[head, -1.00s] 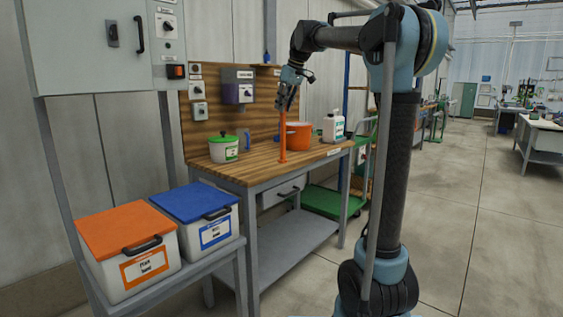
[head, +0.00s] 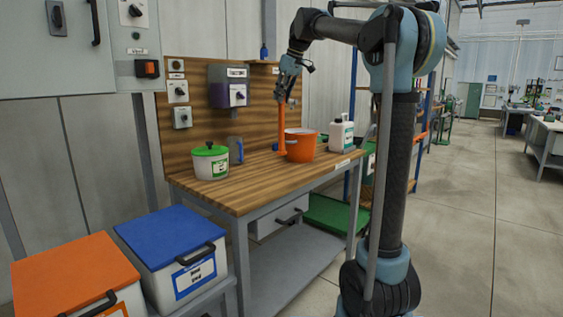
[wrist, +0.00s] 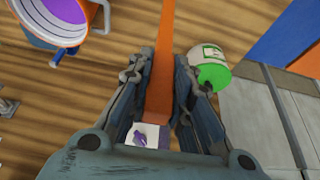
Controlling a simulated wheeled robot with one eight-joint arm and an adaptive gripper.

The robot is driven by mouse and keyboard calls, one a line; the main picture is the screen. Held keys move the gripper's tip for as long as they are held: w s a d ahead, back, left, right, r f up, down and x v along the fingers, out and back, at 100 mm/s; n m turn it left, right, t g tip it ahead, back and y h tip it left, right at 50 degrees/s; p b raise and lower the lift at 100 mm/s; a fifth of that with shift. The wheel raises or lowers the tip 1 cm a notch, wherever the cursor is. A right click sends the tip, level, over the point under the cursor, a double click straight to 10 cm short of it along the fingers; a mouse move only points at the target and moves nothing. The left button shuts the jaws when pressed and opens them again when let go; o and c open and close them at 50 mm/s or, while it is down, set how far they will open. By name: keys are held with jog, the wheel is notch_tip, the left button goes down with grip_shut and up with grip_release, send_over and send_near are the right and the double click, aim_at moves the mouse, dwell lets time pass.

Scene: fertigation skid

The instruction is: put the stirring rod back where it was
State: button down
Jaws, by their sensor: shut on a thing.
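The stirring rod (head: 281,128) is a long orange bar. My gripper (head: 285,97) is shut on its upper part and holds it upright above the wooden bench. In the wrist view the rod (wrist: 163,60) runs between the two fingers (wrist: 160,108). A white patch with a purple mark shows near its close end. In the head view its lower end overlaps the left edge of the orange bucket (head: 301,147); I cannot tell whether it touches the bucket. The bucket stands open on the bench.
A green-lidded white pot (head: 211,165), a grey-blue jug (head: 237,151) and a white bottle (head: 342,136) stand on the bench (head: 228,192). A purple-windowed dispenser (head: 229,88) hangs on the backboard. Blue-lidded (head: 168,222) and orange-lidded (head: 75,272) boxes stand nearer.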

notch_tip(320, 180, down, 10)
jog(key=shift+r, duration=0.25)
dwell(0.3)
jog(key=c, duration=1.5)
grip_release()
jog(key=shift+f, duration=0.1)
jog(key=shift+o, duration=0.2)
jog(key=v, duration=1.2)
jog(key=s+d+f+m+h, duration=0.1)
jog(key=s+d+f+m, duration=0.2)
jog(key=s+f, duration=0.9)
jog(key=s+d+f+m+h, duration=0.1)
jog(key=s+d+f+m, duration=0.2)
jog(key=s+d+f, duration=0.7)
jog(key=s+d+f+m+h, duration=0.1)
jog(key=s+d+f+m, duration=0.3)
jog(key=s+f, duration=1.2)
jog(key=d+f, duration=0.3)
jog(key=f, duration=0.4)
jog(key=shift+g+h, duration=0.3)
